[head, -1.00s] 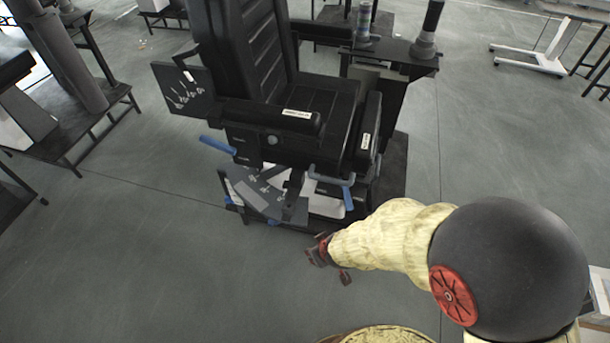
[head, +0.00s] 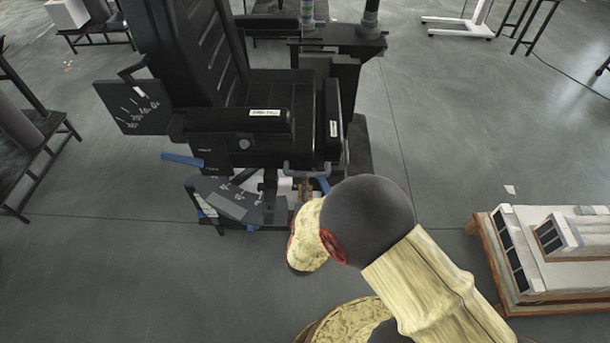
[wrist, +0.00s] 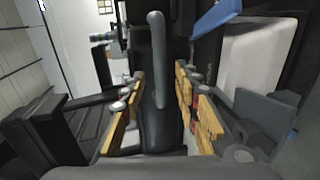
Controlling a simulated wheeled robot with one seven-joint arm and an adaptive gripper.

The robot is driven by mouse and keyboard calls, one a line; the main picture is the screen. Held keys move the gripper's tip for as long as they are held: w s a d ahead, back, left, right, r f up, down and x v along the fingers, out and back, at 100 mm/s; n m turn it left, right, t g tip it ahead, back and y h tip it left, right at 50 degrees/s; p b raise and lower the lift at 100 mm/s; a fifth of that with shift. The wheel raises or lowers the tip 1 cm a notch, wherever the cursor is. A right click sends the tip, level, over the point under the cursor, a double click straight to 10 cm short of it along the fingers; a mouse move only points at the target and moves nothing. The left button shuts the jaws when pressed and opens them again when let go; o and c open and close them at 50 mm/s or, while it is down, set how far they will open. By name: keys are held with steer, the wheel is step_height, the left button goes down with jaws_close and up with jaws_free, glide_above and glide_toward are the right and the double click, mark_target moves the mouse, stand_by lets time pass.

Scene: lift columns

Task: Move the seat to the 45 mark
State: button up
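The black seat (head: 270,95) stands upright in the head view, with padded back and armrest. A dark panel with white scale marks (head: 136,102) is on its left side. A lower grey plate with marks (head: 228,198) sits under the seat front; its numbers are too small to read. A blue lever (head: 183,160) sticks out left and a grey-blue handle (head: 306,171) is at the front. My gripper (head: 304,190) is under the front edge, partly hidden by my arm. In the wrist view my gripper (wrist: 160,105) is open, its yellow-padded fingers either side of a grey rod (wrist: 157,60); contact is unclear.
A pallet with white and grey units (head: 545,250) stands at the right. A dark bench (head: 40,150) is at the left. Posts on a black stand (head: 340,45) rise behind the seat. Grey floor (head: 130,280) is clear in front and to the left.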

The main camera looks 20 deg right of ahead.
steer(key=b+x, duration=0.2)
steer(key=x, duration=0.3)
steer(key=shift+w+d, duration=0.1)
steer(key=shift+w, duration=0.25)
steer(key=shift+c, duration=1.3)
jaws_close()
steer(key=shift+f, duration=0.1)
